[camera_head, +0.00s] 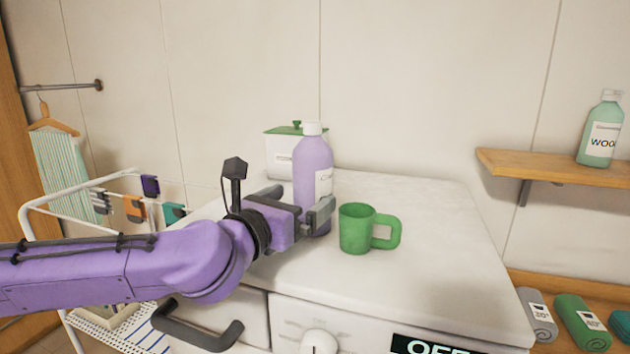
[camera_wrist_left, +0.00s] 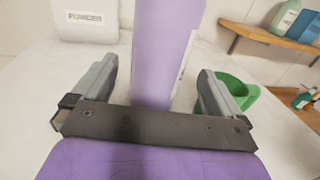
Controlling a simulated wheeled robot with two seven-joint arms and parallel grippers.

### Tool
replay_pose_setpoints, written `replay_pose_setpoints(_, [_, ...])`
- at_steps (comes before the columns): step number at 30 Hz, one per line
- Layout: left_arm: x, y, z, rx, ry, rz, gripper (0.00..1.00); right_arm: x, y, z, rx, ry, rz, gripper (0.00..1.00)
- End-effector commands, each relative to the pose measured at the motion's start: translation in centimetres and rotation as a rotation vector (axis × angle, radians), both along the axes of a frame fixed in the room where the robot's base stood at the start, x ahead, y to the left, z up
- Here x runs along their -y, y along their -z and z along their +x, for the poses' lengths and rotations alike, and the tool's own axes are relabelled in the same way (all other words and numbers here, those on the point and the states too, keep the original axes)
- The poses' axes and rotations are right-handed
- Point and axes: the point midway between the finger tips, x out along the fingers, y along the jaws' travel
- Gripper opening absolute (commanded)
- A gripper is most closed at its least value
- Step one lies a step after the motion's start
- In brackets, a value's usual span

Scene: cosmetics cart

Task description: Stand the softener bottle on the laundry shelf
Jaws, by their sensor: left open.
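The softener bottle is taken to be the lilac bottle (camera_head: 313,165) with a white cap and label, standing upright on the white washing machine top. My left gripper (camera_head: 301,208) is open, with its fingers on either side of the bottle's lower body. In the left wrist view the bottle (camera_wrist_left: 160,60) stands between the two fingers (camera_wrist_left: 158,95), with gaps on both sides. The laundry shelf (camera_head: 545,167) is a wooden board on the right wall, holding a green bottle (camera_head: 601,130) labelled WOOL. My right gripper is not in view.
A green mug (camera_head: 356,229) stands close to the right of the bottle and gripper. A white powder box (camera_head: 281,155) with a green lid is behind. Rolled towels (camera_head: 580,322) lie on a lower board at right. The shelf's left part is clear.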

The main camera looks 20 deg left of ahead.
Motion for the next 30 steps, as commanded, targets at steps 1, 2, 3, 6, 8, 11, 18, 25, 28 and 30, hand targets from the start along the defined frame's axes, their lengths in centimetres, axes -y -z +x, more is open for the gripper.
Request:
replay_pose_setpoints(1, [0.2,-0.1,0.8,-0.002,0.000,0.003,1.00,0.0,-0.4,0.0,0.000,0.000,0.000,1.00])
replay_pose_setpoints(2, [0.3,-0.1,1.1,-0.003,0.001,0.003,1.00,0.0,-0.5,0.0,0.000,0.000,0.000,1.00])
replay_pose_setpoints(3, [0.4,-0.1,1.5,-0.003,0.001,0.002,1.00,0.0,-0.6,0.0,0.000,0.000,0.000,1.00])
replay_pose_setpoints(6, [0.7,-0.3,2.9,-0.004,0.001,0.003,1.00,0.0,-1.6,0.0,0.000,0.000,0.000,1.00])
replay_pose_setpoints(8, [0.9,-0.4,4.0,-0.005,0.002,0.003,1.00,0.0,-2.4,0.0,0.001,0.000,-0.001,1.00])
replay_pose_setpoints(11, [1.3,-0.2,5.8,-0.004,0.003,0.003,1.00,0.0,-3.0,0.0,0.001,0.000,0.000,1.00])
replay_pose_setpoints(18, [1.6,0.0,6.8,0.000,0.005,-0.001,1.00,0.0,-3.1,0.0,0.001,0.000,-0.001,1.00])
replay_pose_setpoints(25, [1.6,0.0,6.8,0.000,0.005,-0.001,0.48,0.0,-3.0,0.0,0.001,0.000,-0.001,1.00])
replay_pose_setpoints(28, [1.6,-0.1,6.8,0.001,0.005,-0.001,0.29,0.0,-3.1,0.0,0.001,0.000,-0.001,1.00])
replay_pose_setpoints(30, [1.6,-0.1,6.8,0.001,0.005,-0.001,0.29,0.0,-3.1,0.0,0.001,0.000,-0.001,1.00])
